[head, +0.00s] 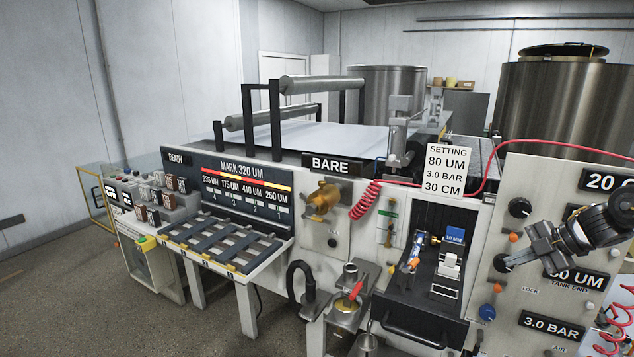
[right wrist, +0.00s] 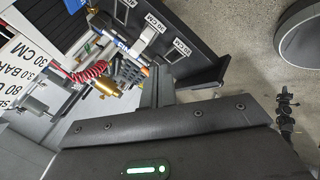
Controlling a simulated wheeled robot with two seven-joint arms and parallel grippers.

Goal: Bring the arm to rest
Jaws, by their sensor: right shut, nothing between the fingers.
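My right gripper (head: 530,250) comes in from the right in the head view, in front of the grey control panel (head: 520,180). Its fingers are shut with nothing between them. The fingertips overlap a black knob by the LOCK label, and I cannot tell whether they touch it. In the right wrist view the shut fingers (right wrist: 157,88) point toward the machine, with the brass part and red hose beyond them. My left gripper does not show in either view.
A black drawer (head: 415,315) with small blocks stands out left of my gripper. Red coiled hoses (head: 365,200) hang on the machine front. A card (head: 447,170) reads 80 UM, 3.0 BAR, 30 CM. Open floor (head: 50,290) lies at the left.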

